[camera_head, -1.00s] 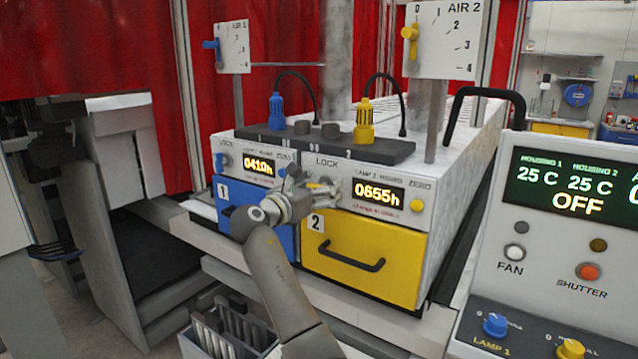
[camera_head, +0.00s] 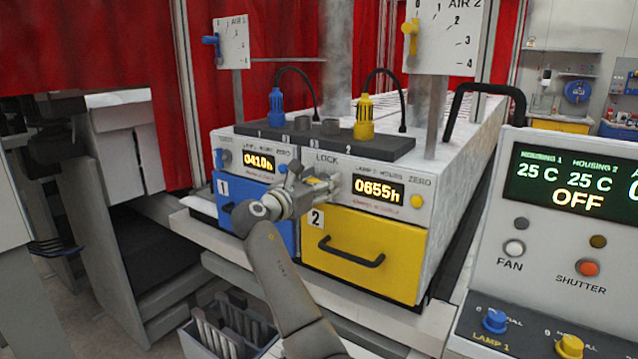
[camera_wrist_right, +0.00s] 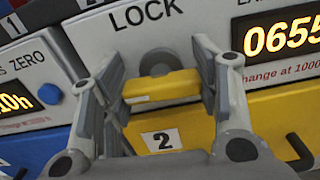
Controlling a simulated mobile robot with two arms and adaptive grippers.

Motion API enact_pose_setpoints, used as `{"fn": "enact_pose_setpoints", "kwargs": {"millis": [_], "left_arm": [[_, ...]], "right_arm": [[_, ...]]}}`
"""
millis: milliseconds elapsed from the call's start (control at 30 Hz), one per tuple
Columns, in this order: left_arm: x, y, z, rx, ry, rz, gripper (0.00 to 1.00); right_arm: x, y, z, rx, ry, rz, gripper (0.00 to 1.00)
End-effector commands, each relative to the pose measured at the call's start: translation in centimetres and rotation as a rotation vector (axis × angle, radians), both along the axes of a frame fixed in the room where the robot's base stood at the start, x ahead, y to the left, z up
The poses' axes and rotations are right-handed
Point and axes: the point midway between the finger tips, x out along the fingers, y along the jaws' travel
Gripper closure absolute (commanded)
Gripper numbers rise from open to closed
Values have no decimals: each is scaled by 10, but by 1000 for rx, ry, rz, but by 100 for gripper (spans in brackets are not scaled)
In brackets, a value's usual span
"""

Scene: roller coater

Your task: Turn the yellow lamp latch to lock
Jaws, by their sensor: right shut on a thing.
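The yellow lamp latch (camera_wrist_right: 162,86) is a short bar below a grey round pivot (camera_wrist_right: 155,62) under the word LOCK on lamp housing 2. In the right wrist view it lies nearly level across the picture. My right gripper (camera_head: 326,184) is at the front panel of housing 2, with one finger at each end of the latch, shut on it. In the head view the gripper hides most of the latch. My left gripper does not show clearly in any view.
The yellow drawer (camera_head: 380,245) with a black handle is just below the latch, and the blue drawer (camera_head: 284,231) is to its left. A control console (camera_head: 570,220) stands at the right. A grey bin (camera_head: 235,335) is below the drawers.

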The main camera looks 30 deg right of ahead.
Motion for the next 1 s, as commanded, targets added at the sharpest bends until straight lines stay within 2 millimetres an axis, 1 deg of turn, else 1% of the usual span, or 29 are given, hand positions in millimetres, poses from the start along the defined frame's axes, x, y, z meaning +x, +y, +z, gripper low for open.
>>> {"fn": "enact_pose_setpoints", "kwargs": {"millis": [167, 467, 767, 1000], "left_arm": [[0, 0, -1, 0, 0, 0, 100], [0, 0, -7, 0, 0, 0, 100], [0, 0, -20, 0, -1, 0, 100], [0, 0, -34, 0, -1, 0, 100]], "right_arm": [[0, 0, 0, 38, -91, 1, 68], [-2, 0, -1, 139, -339, 1, 68], [-3, -1, -3, 249, -603, 1, 68], [-4, -1, -5, 338, -814, 1, 68]]}}
